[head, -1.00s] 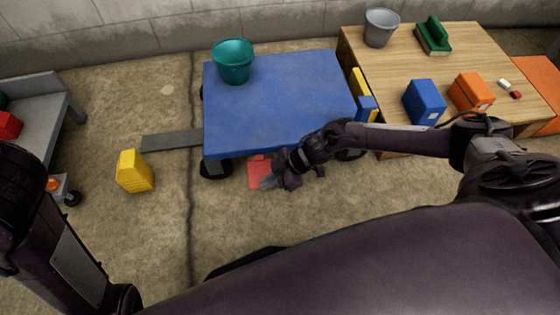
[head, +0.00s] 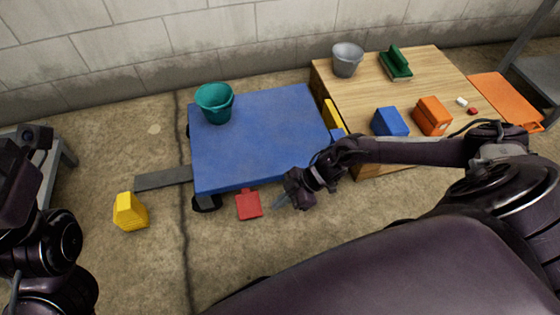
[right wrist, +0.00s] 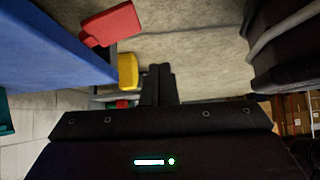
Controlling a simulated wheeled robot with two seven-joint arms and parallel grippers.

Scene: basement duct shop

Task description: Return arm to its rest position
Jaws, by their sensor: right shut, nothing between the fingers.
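My right arm (head: 420,152) reaches in from the right in the head view. Its gripper (head: 282,202) is shut and empty, over the floor just off the near edge of the blue platform cart (head: 260,130). In the right wrist view the dark fingers (right wrist: 158,85) are together with nothing between them. My left arm (head: 45,235) shows at the left edge of the head view; its fingers cannot be made out.
A red block (head: 248,205) and a yellow block (head: 130,212) lie on the floor. A teal bucket (head: 215,103) stands on the cart. The wooden table (head: 440,75) holds a grey bucket (head: 347,60), a blue block (head: 390,122), an orange block (head: 433,115) and a green object (head: 396,66).

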